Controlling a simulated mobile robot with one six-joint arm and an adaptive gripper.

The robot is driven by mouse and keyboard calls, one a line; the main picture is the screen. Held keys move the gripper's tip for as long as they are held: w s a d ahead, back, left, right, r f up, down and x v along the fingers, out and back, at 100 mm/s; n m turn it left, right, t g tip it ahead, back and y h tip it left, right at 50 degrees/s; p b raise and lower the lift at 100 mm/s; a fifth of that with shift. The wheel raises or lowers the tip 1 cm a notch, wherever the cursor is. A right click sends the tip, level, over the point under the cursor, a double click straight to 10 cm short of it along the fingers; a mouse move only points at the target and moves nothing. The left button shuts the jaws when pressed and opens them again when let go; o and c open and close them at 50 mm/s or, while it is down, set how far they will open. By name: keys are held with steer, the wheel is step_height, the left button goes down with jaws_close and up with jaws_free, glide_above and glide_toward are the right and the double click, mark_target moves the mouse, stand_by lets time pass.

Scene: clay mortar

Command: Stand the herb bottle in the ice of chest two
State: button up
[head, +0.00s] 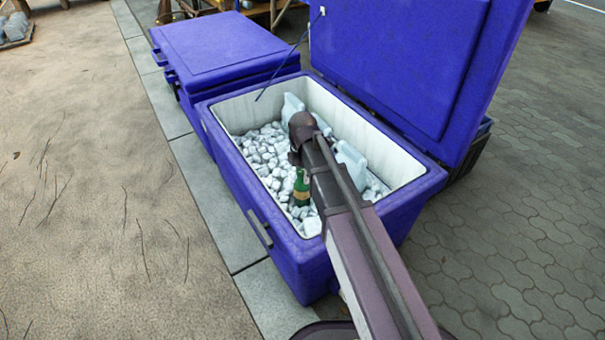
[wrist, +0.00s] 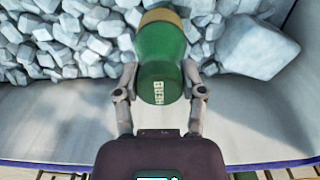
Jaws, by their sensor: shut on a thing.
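The herb bottle (wrist: 158,50) is green with a gold part at its far end and HERB lettering in the wrist view. My gripper (wrist: 160,77) is shut on it, one finger on each side. In the head view the green bottle (head: 301,187) looks roughly upright at the near side of the ice, partly behind my arm, which also hides the gripper. The ice (head: 262,150) fills the floor of the open blue chest (head: 232,165). I cannot tell how deep the bottle's base sits in the ice. No chest number is readable.
Pale blue jugs (head: 350,165) stand in the ice along the chest's far side. The raised lid (head: 400,60) is at the back right. A closed blue chest (head: 220,45) stands behind. In the wrist view the pale chest wall (wrist: 60,115) is close to my gripper.

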steer(key=shift+f+b, duration=0.45)
steer(key=shift+f, duration=0.05)
steer(key=o, duration=1.2)
steer(key=shift+o, duration=0.6)
steer(key=shift+r, duration=0.1)
step_height(320, 180, up, 27)
steer(key=p, duration=2.7)
steer(key=shift+s+d, duration=0.1)
